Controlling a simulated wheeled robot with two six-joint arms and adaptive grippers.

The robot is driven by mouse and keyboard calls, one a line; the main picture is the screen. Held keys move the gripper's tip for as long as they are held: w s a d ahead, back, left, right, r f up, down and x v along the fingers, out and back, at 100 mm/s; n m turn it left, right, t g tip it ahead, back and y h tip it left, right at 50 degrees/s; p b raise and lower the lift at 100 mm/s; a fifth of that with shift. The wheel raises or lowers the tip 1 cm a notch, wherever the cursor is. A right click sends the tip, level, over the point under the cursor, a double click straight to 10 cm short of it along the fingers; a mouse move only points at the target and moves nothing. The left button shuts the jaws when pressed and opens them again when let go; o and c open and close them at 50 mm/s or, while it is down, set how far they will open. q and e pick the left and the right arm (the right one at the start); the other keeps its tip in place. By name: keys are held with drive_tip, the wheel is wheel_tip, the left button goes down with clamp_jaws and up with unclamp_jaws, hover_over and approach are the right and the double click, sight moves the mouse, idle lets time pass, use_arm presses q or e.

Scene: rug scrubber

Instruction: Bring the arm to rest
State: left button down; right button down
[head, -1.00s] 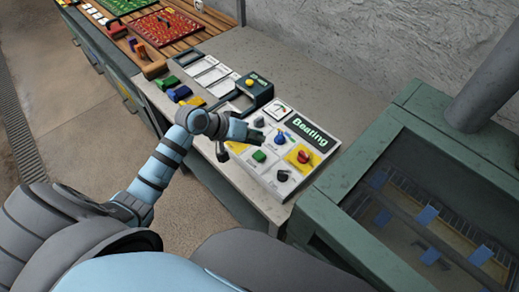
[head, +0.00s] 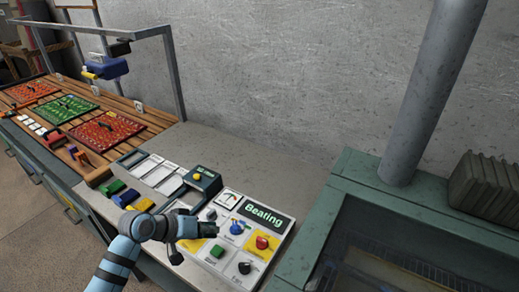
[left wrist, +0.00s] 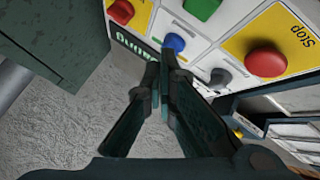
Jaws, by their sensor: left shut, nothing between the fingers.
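My left arm reaches in from the lower left in the head view. Its gripper (head: 186,229) is shut and empty, just above the left side of the control panel (head: 232,272). The panel's dark display (head: 263,216) reads "Beating". The panel carries a blue knob (head: 237,228), a red knob on yellow (head: 262,243), a green button (head: 217,251) and a dark knob (head: 244,268). In the left wrist view the shut fingers (left wrist: 160,62) point at the panel, with a red stop button (left wrist: 267,59) at right. My right gripper is not in view.
A dark box with a yellow button (head: 203,182) stands behind the panel. Green, blue and yellow blocks (head: 126,198) lie to the left. A slatted bench (head: 140,112) holds red and green rugs. A green machine (head: 365,180) with a pipe (head: 420,95) stands right.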

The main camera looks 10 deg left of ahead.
use_arm(q)
drive_tip(key=s+f, duration=0.2)
drive_tip(key=s, duration=0.1)
drive_tip(key=s+d+f+m+g+y, duration=0.1)
drive_tip(key=s+f, duration=0.1)
drive_tip(key=s, duration=0.2)
drive_tip(key=s+d+f+y, duration=0.1)
drive_tip(key=s+f, duration=0.1)
drive_tip(key=s, duration=0.1)
drive_tip(key=shift+s+f+m+g, duration=0.2)
drive_tip(key=shift+s+m+g, duration=0.05)
drive_tip(key=shift+m+g, duration=0.15)
drive_tip(key=s+a+g+y, duration=0.25)
drive_tip(key=s+y, duration=0.25)
drive_tip(key=s, duration=1.1)
wheel_tip(320, 180, down, 25)
drive_tip(key=s+a+b, duration=0.2)
drive_tip(key=b, duration=0.2)
drive_tip(key=s+f+g+b, duration=0.1)
drive_tip(key=s+f, duration=1.2)
drive_tip(key=shift+s+a+g+h+b, duration=0.3)
drive_tip(key=shift+a+g+b, duration=0.05)
drive_tip(key=shift+b, duration=0.05)
